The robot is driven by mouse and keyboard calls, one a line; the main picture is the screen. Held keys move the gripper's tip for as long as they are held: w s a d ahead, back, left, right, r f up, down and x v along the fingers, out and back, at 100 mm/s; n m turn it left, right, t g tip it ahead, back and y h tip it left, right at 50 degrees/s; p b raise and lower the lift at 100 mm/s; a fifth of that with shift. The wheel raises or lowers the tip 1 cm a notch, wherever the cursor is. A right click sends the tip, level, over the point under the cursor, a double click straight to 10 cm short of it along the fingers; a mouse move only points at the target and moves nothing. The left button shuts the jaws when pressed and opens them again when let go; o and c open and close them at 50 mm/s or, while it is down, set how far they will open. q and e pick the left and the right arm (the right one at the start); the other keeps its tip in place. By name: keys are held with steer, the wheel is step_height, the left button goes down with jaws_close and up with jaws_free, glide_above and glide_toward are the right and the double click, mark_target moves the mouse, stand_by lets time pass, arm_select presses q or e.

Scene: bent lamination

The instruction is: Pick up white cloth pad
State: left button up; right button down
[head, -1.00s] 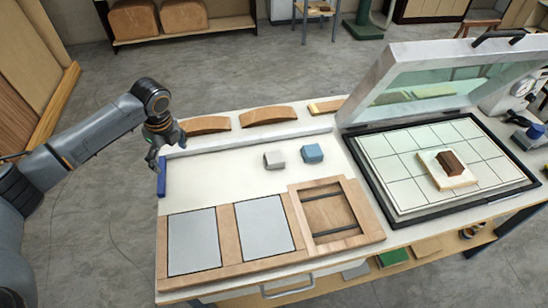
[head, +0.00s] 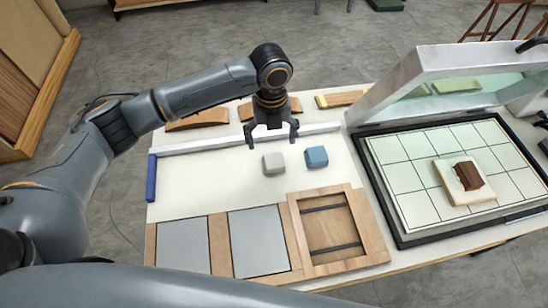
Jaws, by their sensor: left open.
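The white cloth pad (head: 273,163) is a small pale grey-white block-like pad lying on the white table surface. A similar blue pad (head: 316,157) lies just to its right, a small gap apart. My left gripper (head: 272,146) is open and empty, pointing down, with its fingers spread. In the picture it is just above and behind the white pad; whether it touches is unclear, but no pad is between the fingers. My right gripper does not show; a dark arm link crosses the bottom of the view.
A wooden frame with two grey panels (head: 257,240) and an open recess (head: 331,229) lies in front. An open press with a gridded bed (head: 410,200) stands right, holding a brown block on a pale board (head: 463,181). A blue roller (head: 151,178) lies left. Curved wood pieces (head: 197,120) lie behind.

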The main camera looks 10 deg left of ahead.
mark_target(274, 160)
arm_select(q)
step_height(274, 160, down, 3)
steer(key=shift+f, duration=0.2)
steer(key=shift+w+d+f+p, duration=0.1)
steer(key=shift+w+f+p, duration=0.05)
steer(key=shift+f+p, duration=0.15)
step_height(274, 160, down, 4)
steer(key=shift+w+d+f+p, duration=0.1)
steer(key=shift+p, duration=0.8)
steer(key=shift+f, duration=0.35)
steer(key=shift+c, duration=0.6)
steer(key=c, duration=0.9)
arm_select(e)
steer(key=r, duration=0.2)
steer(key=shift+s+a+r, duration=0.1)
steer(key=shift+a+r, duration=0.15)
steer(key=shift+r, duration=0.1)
